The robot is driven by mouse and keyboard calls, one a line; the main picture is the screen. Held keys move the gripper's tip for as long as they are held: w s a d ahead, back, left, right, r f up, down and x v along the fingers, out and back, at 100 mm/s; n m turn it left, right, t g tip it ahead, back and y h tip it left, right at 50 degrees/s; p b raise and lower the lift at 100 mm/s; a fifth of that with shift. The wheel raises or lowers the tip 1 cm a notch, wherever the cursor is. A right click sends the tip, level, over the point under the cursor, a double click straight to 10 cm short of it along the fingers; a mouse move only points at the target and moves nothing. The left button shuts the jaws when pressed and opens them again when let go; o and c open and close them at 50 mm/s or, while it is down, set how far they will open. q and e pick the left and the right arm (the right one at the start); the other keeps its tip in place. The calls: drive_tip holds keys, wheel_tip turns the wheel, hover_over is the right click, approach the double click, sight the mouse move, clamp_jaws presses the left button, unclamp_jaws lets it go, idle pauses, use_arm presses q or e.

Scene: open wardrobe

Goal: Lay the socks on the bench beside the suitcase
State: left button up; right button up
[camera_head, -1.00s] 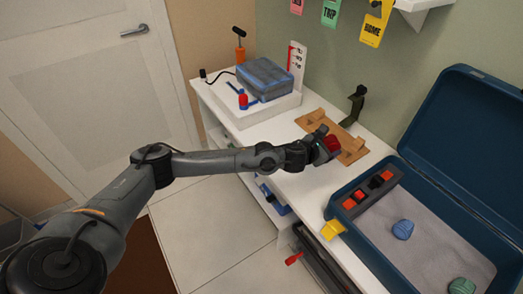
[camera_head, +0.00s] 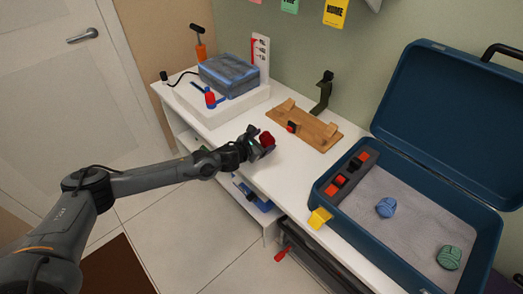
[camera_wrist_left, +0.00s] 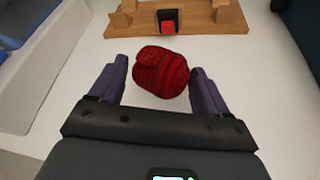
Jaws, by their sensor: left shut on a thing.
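A rolled red pair of socks (camera_wrist_left: 160,72) sits between the fingers of my left gripper (camera_head: 262,148). The left gripper is shut on it, over the white bench (camera_head: 208,128) and in front of the wooden rack (camera_head: 304,124). I cannot tell whether the socks touch the bench. The open blue suitcase (camera_head: 408,238) is on the right end of the bench. A blue sock roll (camera_head: 386,207) and a green sock roll (camera_head: 449,257) lie inside it. My right gripper is not in view.
A red and black piece (camera_wrist_left: 168,22) is on the rack. A dark stand (camera_head: 322,95) rises behind it. A yellow tag (camera_head: 319,218) hangs at the suitcase's corner. Bare bench lies between rack and suitcase.

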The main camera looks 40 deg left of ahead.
use_arm(q)
drive_tip(key=shift+a+f, duration=0.2)
drive_tip(key=shift+f, duration=0.1)
wheel_tip(320, 180, down, 3)
drive_tip(key=shift+r+b, duration=0.1)
drive_tip(key=shift+b, duration=0.65)
drive_tip(key=shift+s+f, duration=0.1)
drive_tip(key=shift+f, duration=0.3)
drive_tip(key=shift+f, duration=0.2)
drive_tip(key=o, duration=1)
drive_tip(key=shift+r, duration=0.1)
